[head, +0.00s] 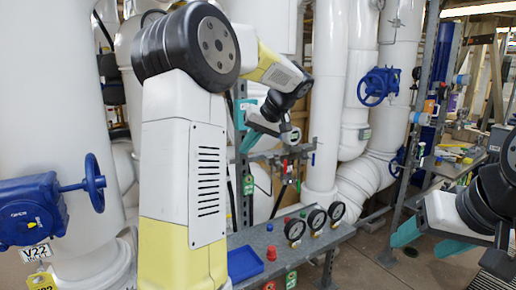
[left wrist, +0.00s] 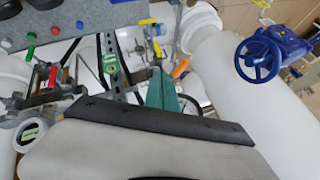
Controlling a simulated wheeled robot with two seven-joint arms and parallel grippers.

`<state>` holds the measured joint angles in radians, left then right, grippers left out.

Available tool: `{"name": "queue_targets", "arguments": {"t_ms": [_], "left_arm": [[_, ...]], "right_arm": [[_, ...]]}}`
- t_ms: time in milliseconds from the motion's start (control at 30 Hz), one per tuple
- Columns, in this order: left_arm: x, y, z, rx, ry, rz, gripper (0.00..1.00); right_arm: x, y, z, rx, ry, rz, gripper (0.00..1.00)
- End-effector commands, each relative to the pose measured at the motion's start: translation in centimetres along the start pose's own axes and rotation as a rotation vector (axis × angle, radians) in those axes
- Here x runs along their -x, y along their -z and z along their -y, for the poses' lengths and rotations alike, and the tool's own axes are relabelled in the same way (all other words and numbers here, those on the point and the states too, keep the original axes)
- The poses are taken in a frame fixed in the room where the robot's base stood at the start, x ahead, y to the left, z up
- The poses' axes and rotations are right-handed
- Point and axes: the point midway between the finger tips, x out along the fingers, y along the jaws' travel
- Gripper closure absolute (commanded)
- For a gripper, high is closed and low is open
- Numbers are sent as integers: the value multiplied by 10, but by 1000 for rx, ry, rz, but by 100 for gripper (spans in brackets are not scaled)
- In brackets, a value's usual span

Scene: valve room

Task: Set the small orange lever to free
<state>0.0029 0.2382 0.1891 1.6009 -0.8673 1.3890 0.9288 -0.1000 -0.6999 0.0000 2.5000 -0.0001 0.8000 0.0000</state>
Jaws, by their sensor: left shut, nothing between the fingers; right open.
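A small orange lever (left wrist: 180,68) shows in the left wrist view, just right of the teal fingertips, near a grey post. I cannot tell its marked position or whether the fingers touch it. I cannot make it out in the head view, where my arm covers part of the pipework. My left gripper (head: 248,126) is shut and empty, in front of the post and pipes; its teal fingers also show in the left wrist view (left wrist: 163,92). My right gripper (head: 432,238) is open and empty at the right, low over the floor.
A grey bench (head: 322,241) carries gauges, coloured buttons and a blue tray (head: 245,264). A red lever (head: 285,166) is on the pipework behind it. Blue handwheel valves stand at left (head: 93,182) and centre right (head: 374,87). Large white pipes crowd the back.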

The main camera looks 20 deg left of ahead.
Motion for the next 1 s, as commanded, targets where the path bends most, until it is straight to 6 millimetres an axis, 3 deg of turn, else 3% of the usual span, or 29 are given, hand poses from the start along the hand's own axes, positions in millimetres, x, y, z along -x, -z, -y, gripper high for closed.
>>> {"name": "queue_targets", "arguments": {"t_ms": [200, 367, 600, 1000], "left_arm": [[-50, -1, 1, -1, 2, 5, 100], [-80, -1, 2, -1, 0, 4, 100], [-92, 0, 31, 1, -1, 1, 100], [-94, 0, 35, -2, -2, 0, 100]], "right_arm": [[0, 0, 0, 0, 0, 0, 36], [0, 0, 0, 0, 0, 0, 36], [0, 0, 0, 0, 0, 0, 36], [0, 0, 0, 0, 0, 0, 36]]}}
